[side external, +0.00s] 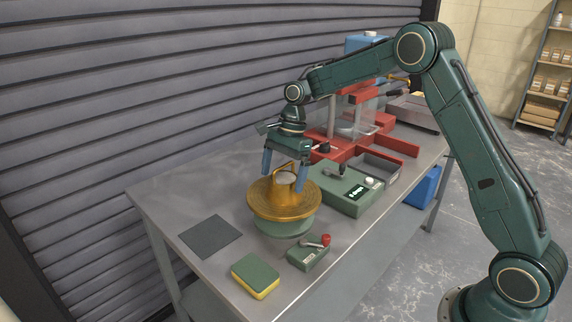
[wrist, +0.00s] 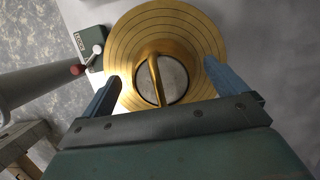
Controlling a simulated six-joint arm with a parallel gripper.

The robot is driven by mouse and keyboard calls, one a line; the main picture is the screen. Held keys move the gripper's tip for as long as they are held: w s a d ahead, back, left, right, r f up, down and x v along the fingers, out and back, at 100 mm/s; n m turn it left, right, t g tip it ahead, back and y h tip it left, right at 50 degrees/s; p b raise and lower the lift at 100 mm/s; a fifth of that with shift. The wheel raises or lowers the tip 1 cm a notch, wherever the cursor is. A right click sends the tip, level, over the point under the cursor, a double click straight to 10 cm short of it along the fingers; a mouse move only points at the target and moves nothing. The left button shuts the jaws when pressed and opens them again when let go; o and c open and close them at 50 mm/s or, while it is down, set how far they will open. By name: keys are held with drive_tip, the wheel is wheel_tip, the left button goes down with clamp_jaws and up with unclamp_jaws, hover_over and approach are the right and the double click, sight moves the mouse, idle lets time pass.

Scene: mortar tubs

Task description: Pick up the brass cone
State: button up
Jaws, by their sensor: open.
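The brass cone (side external: 292,181) stands upright at the middle of the round brass plate (side external: 262,207), which sits on a pale green round base (side external: 284,226). In the wrist view the brass cone (wrist: 155,72) shows from above as a brass ring with a strap or handle across a grey middle. My gripper (side external: 283,180) is open, pointing down over the plate, with its blue fingers on either side of the cone. In the wrist view my gripper (wrist: 160,75) also shows a finger on each side, with gaps to the cone. Exact finger height against the cone is unclear.
A green scale (side external: 345,190) and a red-framed machine (side external: 375,138) stand close behind, to the right. A small green box with a red knob (side external: 307,256), a green-yellow sponge (side external: 256,276) and a dark mat (side external: 210,237) lie nearer the front.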

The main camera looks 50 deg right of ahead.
idle(0.4)
drive_tip(key=c, duration=1.3)
drive_tip(key=shift+o, duration=0.2)
drive_tip(key=shift+r, duration=0.1)
drive_tip(key=shift+r, duration=4.9)
